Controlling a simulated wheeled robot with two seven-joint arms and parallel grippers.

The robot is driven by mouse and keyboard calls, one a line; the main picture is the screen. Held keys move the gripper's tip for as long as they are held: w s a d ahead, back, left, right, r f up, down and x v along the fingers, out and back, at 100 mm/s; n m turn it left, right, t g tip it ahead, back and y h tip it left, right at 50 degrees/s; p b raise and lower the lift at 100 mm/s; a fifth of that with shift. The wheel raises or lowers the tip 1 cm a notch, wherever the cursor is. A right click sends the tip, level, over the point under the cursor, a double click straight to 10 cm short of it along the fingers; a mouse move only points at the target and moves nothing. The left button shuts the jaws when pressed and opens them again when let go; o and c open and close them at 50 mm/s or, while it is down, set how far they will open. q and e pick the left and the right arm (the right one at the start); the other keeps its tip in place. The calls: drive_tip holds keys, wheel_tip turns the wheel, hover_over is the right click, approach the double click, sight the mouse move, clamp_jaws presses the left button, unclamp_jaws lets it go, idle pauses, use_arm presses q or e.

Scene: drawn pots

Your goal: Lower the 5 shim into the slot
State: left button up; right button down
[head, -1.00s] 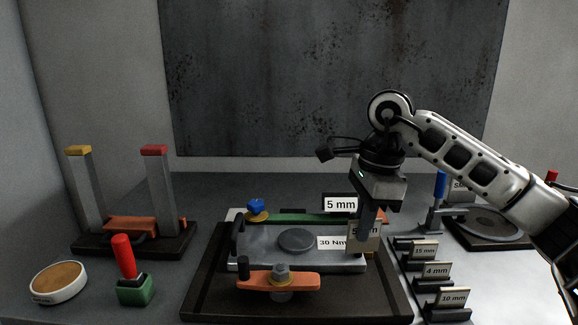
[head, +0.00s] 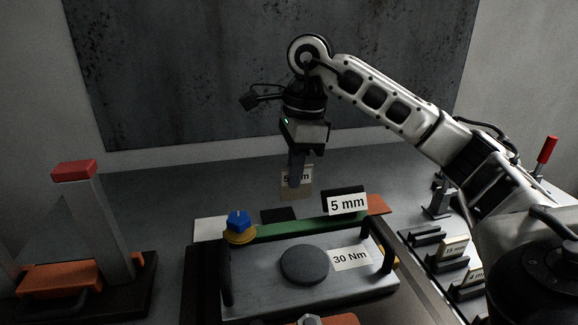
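The 5 shim (head: 304,190) is a small beige plate with a "5 mm" label, partly hidden by a gripper finger. My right gripper (head: 297,182) points down in the head view and is shut on the shim's upper part. The shim hangs upright behind the green bar (head: 300,227), left of the black "5 mm" sign (head: 346,203). Below it and slightly left is a dark rectangular patch (head: 278,214), which looks like the slot. The shim appears apart from it, above. My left gripper is out of view.
A grey plate (head: 255,283) with a round disc, a "30 Nm" label and black handles stands in front. A blue knob (head: 238,219) sits at the bar's left end. Shims in black holders (head: 452,250) stand right; a red-topped post (head: 75,170) stands left.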

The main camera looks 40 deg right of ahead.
sight(293, 197)
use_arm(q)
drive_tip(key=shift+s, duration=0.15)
